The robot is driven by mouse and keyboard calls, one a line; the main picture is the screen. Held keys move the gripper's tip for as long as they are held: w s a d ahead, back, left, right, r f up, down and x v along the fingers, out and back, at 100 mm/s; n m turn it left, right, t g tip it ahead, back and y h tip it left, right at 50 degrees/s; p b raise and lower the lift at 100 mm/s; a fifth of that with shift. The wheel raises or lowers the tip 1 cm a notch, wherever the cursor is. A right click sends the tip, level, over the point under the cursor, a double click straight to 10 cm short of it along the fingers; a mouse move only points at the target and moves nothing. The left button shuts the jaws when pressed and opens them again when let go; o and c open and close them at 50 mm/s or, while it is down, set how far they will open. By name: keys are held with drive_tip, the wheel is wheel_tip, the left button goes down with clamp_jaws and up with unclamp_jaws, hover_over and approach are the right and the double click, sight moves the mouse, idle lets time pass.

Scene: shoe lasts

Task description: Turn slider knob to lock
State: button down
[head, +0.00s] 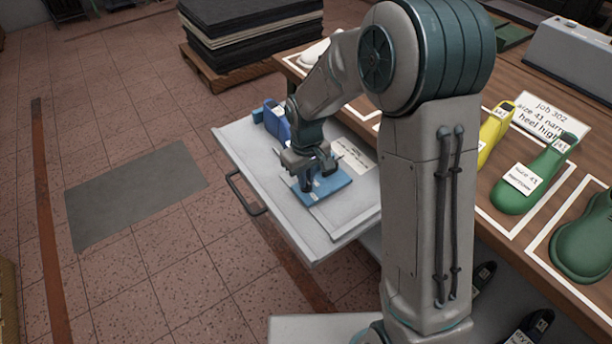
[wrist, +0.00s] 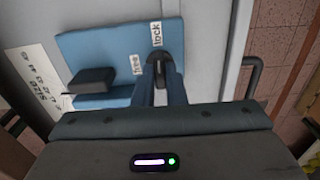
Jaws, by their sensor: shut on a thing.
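The slider is a blue plate (head: 335,190) lying in an open pale drawer (head: 235,140). In the wrist view the blue plate (wrist: 95,48) carries a "lock" label (wrist: 156,34), a "free" label (wrist: 137,64) and a black block (wrist: 92,80). My gripper (head: 306,184) reaches down onto the plate. In the wrist view my gripper's fingers (wrist: 161,78) are shut on the knob and hide part of it.
A blue shoe last (head: 277,122) lies in the drawer's far end, and a drawer handle (head: 243,193) sticks out at the left. A wooden bench (head: 480,180) with green lasts (head: 545,170) is at the right.

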drive_tip(key=c, duration=1.5)
unclamp_jaws()
drive_tip(key=shift+r, duration=0.15)
wheel_tip(320, 180, up, 14)
drive_tip(key=shift+f+p, duration=0.15)
drive_tip(key=shift+p, duration=0.2)
drive_tip(key=s+d+r+m+t+p, duration=0.1)
drive_tip(key=s+d+r+m, duration=0.1)
drive_tip(key=s+d, duration=0.2)
drive_tip(key=s+d+r+m+t+p, duration=0.1)
drive_tip(key=s+d+r+m, duration=0.1)
drive_tip(key=s+d, duration=0.3)
drive_tip(key=s+d+r+m+p, duration=0.1)
drive_tip(key=s+d, duration=0.3)
drive_tip(key=s, duration=0.5)
drive_tip(key=shift+s+d+r+m+t, duration=0.35)
drive_tip(key=shift+s+r+m+t, duration=0.1)
drive_tip(key=shift+m, duration=0.45)
